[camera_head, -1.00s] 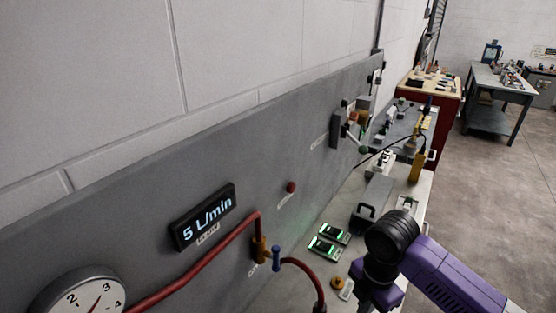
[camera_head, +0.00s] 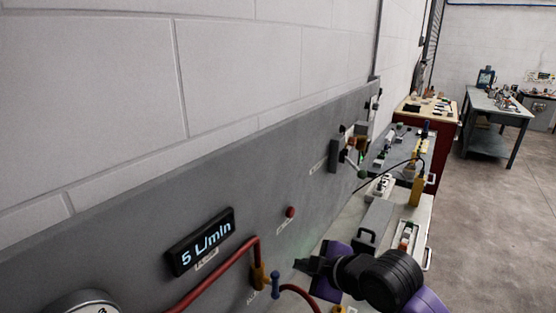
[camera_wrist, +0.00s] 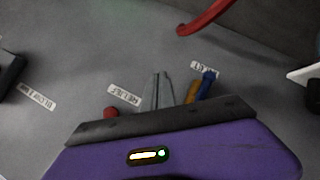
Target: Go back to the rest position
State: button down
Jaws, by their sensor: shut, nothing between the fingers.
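My gripper (camera_head: 308,266) is in the lower middle of the head view, in front of the grey panel (camera_head: 130,215) and over the bench. Its dark fingers point left toward the panel. In the wrist view the grey fingertips (camera_wrist: 158,90) lie together, with nothing visible between them. They appear between a red button (camera_wrist: 111,113) and a yellow valve fitting with a blue handle (camera_wrist: 208,80). I cannot tell the exact gap to the panel. My arm hides part of the bench top.
The panel carries a "5 L/min" display (camera_head: 203,243), a red button (camera_head: 290,212), a red hose (camera_head: 215,280) and a gauge (camera_head: 82,304) cut off below. A grey box with a black handle (camera_head: 366,239) stands beyond my gripper. Open floor (camera_head: 485,225) lies to the right.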

jog(key=s+a+r+m+t+b, duration=0.15)
jog(key=s+r+m+t, duration=0.35)
jog(key=r+m+t, duration=0.5)
jog(key=s+d+f+m+g+h+b, duration=0.1)
jog(key=s+d+f, duration=0.4)
jog(key=s, duration=0.9)
jog(key=s+d+f+m+g+h+b, duration=0.1)
jog(key=s+d+f, duration=0.4)
jog(key=s, duration=0.9)
jog(key=s+d+f+m+g+h+b, duration=0.2)
jog(key=s+d+f+m+h+b, duration=0.1)
jog(key=s+f, duration=0.6)
jog(key=s+d+m+h, duration=0.1)
jog(key=s+d, duration=0.1)
jog(key=s, duration=0.2)
jog(key=shift+s+d+f, duration=0.35)
jog(key=shift+s, duration=0.05)
jog(key=shift+a, duration=0.1)
